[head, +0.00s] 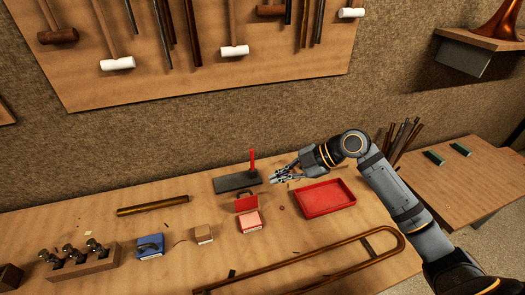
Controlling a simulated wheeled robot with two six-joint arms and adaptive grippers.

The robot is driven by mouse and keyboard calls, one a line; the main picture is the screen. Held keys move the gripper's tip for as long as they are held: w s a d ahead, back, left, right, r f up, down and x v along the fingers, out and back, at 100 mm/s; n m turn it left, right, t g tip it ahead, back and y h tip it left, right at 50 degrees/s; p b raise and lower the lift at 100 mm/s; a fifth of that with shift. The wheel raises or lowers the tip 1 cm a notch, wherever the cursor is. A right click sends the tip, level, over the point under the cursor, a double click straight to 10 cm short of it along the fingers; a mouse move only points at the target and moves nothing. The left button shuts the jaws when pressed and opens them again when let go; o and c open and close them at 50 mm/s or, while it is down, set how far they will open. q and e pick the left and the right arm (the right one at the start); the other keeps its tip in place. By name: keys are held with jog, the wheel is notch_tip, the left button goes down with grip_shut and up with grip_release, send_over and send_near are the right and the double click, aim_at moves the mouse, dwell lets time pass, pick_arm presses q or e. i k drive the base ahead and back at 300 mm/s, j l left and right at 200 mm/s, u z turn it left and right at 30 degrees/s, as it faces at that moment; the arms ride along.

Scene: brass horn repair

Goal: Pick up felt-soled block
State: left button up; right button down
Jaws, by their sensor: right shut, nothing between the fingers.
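A small tan block (203,234) sits on the bench left of centre, just right of a blue box. It is the thing that looks most like the felt-soled block; its underside is hidden, so I cannot make out any felt. My right gripper (274,179) is shut and empty. It is over the back of the bench, to the right of and behind the tan block, well apart from it. My left gripper is not in view.
A dark plate with an upright red rod (237,182) stands just left of my right gripper. A red box (251,222), red tray (326,198), blue box (150,247), brass tube (152,206) and long bent tube (330,250) lie around. Mallets hang on the wall board.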

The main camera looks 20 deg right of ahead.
aim_at(202, 234)
jog(key=k, duration=1.5)
